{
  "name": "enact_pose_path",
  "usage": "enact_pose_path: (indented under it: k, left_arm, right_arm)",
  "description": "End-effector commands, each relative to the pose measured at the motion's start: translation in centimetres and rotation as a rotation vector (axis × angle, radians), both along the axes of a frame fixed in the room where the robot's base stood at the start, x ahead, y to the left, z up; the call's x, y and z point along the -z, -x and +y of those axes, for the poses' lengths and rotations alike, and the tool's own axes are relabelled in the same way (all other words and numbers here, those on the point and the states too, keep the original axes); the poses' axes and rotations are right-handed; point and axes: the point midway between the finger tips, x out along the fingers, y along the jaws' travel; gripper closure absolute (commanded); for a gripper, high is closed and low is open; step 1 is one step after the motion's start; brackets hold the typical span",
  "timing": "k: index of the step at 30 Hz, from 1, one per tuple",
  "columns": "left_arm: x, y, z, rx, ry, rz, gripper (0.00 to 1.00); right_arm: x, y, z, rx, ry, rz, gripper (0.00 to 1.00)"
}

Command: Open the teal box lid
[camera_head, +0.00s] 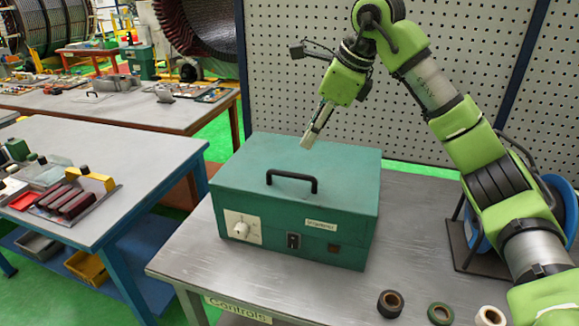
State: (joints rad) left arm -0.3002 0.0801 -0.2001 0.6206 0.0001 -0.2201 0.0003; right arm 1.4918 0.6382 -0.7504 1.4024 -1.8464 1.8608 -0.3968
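The teal box (278,241) stands on the grey metal table, its front facing me. Its lid (335,160) is shut, with a black handle (291,176) near the front edge. The front carries a white dial plate, a black switch and a label. My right gripper (308,139) hangs just above the rear middle of the lid, behind the handle, pointing down. Its fingers look close together, but the small side-on view does not show whether they are open or shut. My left gripper is not in view.
Three tape rolls, black (390,303), green (440,313) and white (490,316), lie at the table's front right. A blue reel (560,215) stands at right, partly behind my arm. A pegboard (290,75) rises behind. A workbench (130,160) with tools stands left.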

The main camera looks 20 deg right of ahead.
Motion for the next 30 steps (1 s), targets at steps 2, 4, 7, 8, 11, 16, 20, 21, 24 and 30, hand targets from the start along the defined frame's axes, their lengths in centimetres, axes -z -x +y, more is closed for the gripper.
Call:
enact_pose_path:
  k: [2,4,7,8,11,16,20,21,24,30]
  left_arm:
    - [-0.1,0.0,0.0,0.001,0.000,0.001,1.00]
    - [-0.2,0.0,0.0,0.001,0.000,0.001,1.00]
    - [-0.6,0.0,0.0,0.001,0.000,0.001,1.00]
    - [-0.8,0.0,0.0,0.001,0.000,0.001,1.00]
    - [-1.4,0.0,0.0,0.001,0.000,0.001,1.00]
    - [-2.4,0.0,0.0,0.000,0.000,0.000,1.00]
    - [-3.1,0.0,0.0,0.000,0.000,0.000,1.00]
    - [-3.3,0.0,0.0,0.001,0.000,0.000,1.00]
    - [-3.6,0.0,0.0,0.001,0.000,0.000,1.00]
    - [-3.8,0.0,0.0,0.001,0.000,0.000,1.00]
  right_arm:
    - [-0.1,0.1,-0.8,0.014,0.022,0.006,0.72]
    - [0.4,-0.1,-0.8,0.016,0.026,0.011,0.72]
    - [1.6,-0.5,-0.4,0.014,0.025,0.012,0.72]
    - [2.0,-0.7,-0.3,0.014,0.025,0.012,0.72]
    - [3.9,-1.4,0.2,0.012,0.023,0.014,0.72]
    - [7.2,-2.7,1.1,0.011,0.022,0.014,0.72]
    - [9.4,-3.7,1.6,0.011,0.022,0.011,0.72]
    - [10.0,-3.9,1.7,0.011,0.021,0.012,0.72]
    - [11.1,-4.4,2.0,0.012,0.021,0.010,0.72]
    - [12.2,-4.8,2.2,0.012,0.021,0.008,0.72]
